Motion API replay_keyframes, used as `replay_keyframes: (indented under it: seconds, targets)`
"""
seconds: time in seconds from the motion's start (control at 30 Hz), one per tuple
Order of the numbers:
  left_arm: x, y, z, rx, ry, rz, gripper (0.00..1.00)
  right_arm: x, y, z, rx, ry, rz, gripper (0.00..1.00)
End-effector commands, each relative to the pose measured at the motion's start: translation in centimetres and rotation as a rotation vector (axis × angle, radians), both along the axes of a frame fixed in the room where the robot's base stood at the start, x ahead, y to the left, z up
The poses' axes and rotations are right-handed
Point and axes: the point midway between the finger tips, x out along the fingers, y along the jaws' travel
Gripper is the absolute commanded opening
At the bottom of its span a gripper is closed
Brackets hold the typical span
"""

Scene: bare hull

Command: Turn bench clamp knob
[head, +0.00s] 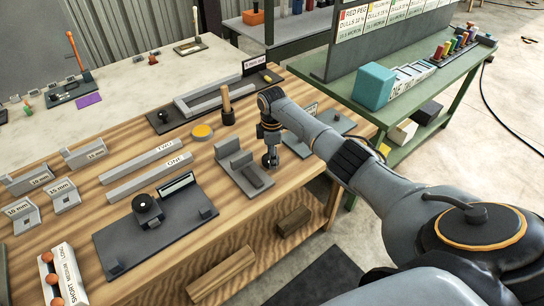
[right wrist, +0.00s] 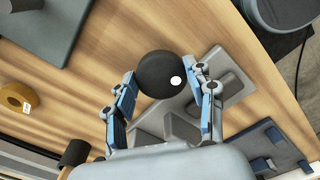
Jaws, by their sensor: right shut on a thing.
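The bench clamp (head: 236,160) is a grey block-and-base fixture near the front edge of the wooden bench; its grey body also shows in the right wrist view (right wrist: 232,88). Its round black knob (right wrist: 160,73) carries a white dot, which sits toward the right finger in that view. My right gripper (right wrist: 164,82) is shut on the knob, with one blue-padded finger on each side. In the head view my right gripper (head: 271,160) points down at the clamp's right side and hides the knob. My left gripper is not in view.
A dark plate with a black knob (head: 148,207) lies left of the clamp. Grey bars (head: 140,155), a yellow tape roll (head: 203,132) and a wooden-handled tool (head: 227,105) stand behind. A green table with a teal box (head: 373,86) is at the right.

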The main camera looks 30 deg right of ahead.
Motion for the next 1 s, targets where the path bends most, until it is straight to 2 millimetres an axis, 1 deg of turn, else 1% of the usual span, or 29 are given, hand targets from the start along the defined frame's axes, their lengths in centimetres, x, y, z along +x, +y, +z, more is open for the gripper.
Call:
replay_keyframes:
  seconds: [0.6, 0.8, 1.0]
  targets:
    - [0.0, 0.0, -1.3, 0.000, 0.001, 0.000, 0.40, 0.3, 0.0, -0.1, 0.001, 0.000, 0.570, 0.23]
    - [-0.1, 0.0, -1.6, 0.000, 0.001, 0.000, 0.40, 0.3, 0.0, -0.1, 0.001, 0.000, 0.710, 0.23]
    - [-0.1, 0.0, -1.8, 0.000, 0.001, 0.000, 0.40, 0.4, 0.0, 0.0, 0.002, -0.001, 0.803, 0.23]
